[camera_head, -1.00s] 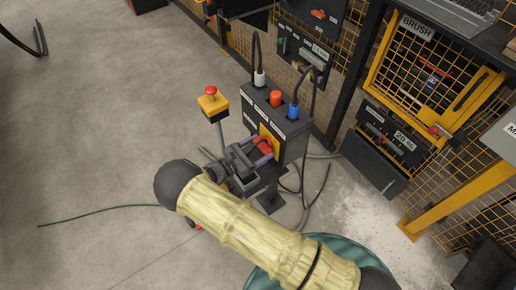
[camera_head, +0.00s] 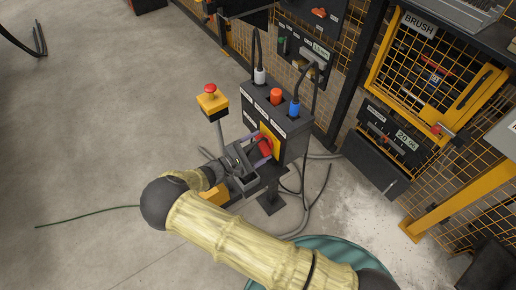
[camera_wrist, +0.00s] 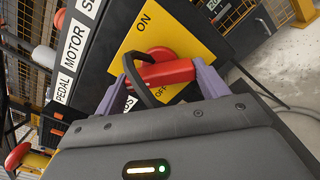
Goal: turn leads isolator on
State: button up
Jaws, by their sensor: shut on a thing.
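The leads isolator is a red rotary handle (camera_wrist: 166,74) on a yellow plate (camera_wrist: 190,34) marked ON and OFF. The plate is on the dark control box (camera_head: 292,147), where the red handle (camera_head: 265,147) also shows. My gripper (camera_wrist: 168,77) is shut on the handle, with one purple finger at each end. In the wrist view the handle lies nearly level, between the two words. A dark curved strip crosses in front of it.
A red emergency button on a yellow box (camera_head: 212,103) stands on a post left of the control box. Blue (camera_head: 294,110) and white (camera_head: 260,77) plugs with cables rise from the box top. Orange mesh fencing (camera_head: 455,75) stands to the right. The floor at left is largely clear.

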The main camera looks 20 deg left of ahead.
jog(key=shift+m+b, duration=1.25)
jog(key=shift+m, duration=3.85)
jog(key=o, duration=1)
jog(key=b+v, duration=0.1)
jog(key=v, duration=1.6)
jog(key=shift+s+a, duration=0.1)
jog(key=shift+s, duration=0.15)
jog(key=shift+f, duration=0.1)
